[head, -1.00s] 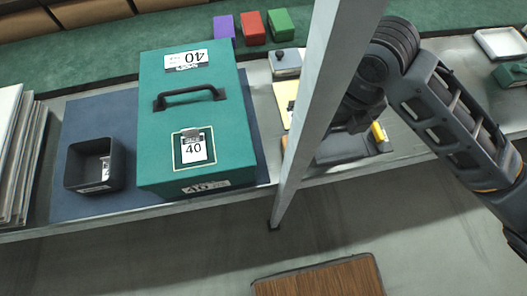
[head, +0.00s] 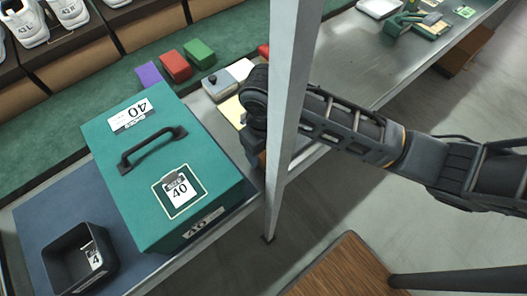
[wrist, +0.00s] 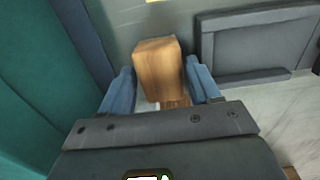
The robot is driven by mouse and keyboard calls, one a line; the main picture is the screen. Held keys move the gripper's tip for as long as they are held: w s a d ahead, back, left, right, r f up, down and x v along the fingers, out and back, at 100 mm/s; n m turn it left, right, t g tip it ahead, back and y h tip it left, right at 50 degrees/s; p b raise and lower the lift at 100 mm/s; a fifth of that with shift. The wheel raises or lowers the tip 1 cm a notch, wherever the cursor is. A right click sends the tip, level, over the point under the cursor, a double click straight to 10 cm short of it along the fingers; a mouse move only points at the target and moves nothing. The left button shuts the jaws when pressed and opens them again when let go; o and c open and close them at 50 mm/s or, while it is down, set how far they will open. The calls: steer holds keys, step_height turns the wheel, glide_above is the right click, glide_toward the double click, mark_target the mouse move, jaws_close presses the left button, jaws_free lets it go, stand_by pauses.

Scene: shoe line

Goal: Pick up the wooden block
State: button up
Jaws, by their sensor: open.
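The wooden block (wrist: 160,69) shows in the wrist view as a light brown upright piece. It stands between the two blue fingers of my gripper (wrist: 161,88), near their tips. The fingers are apart, with one on each side of the block, and I cannot tell whether either touches it.
A teal box (head: 160,205) with a handle stands left of my gripper on a blue mat (head: 35,215). A black bin (head: 77,262) sits beside it. A grey post (head: 290,110) rises close to my arm. Purple (head: 149,74), red (head: 175,67) and green (head: 200,52) blocks lie behind.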

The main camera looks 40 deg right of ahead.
steer(key=shift+f, duration=0.75)
steer(key=shift+c, duration=0.3)
steer(key=c, duration=0.7)
step_height(320, 180, up, 10)
steer(key=shift+r+b, duration=0.1)
steer(key=shift+b, duration=0.2)
steer(key=o, duration=0.5)
steer(key=c, duration=0.4)
